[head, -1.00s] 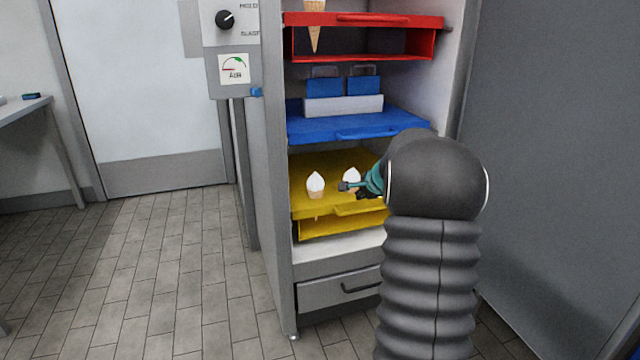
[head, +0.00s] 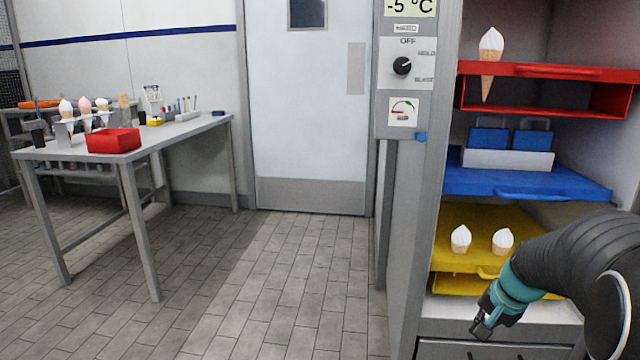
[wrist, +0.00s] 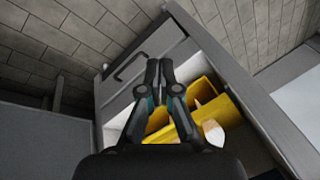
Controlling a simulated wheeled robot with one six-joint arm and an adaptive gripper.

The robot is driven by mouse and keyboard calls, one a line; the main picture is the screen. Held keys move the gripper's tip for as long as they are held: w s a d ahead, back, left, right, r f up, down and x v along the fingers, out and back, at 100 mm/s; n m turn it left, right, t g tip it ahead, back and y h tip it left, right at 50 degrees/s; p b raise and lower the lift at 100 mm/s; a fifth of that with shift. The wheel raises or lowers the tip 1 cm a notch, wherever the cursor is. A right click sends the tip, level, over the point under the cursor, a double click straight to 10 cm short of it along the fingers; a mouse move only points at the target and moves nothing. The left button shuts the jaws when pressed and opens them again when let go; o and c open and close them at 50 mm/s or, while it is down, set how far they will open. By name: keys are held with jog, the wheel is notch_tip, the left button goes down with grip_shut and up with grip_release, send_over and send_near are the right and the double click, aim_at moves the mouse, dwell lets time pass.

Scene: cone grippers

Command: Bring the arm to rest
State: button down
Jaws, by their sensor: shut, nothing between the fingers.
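My gripper (head: 481,329) is at the lower right of the head view, in front of the open cabinet, below and left of the yellow shelf's front edge. Its fingers are together and hold nothing. My dark arm bends in from the right edge and covers the right part of the yellow shelf. In the wrist view my gripper (wrist: 160,65) also shows closed, with the drawer front and yellow shelf beyond it. Two white-topped cones, a left one (head: 460,239) and a right one (head: 503,241), stand in the yellow shelf (head: 480,219), apart from the gripper.
The cabinet (head: 405,220) has a red shelf (head: 545,71) with one cone (head: 491,60), and a blue shelf (head: 475,180) with blue packs. A table (head: 190,128) at left bears a red box (head: 113,140) and a rack of cones. The floor between is clear.

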jog(key=s+a+r+n+t, duration=0.1)
jog(key=s+a+r+n, duration=0.2)
jog(key=s+a, duration=0.5)
jog(key=s+a+r+n, duration=0.4)
jog(key=s+a+n, duration=0.2)
jog(key=s+a, duration=0.3)
jog(key=s, duration=0.4)
jog(key=shift+a+r+t+h, duration=0.15)
jog(key=shift+t+h, duration=0.25)
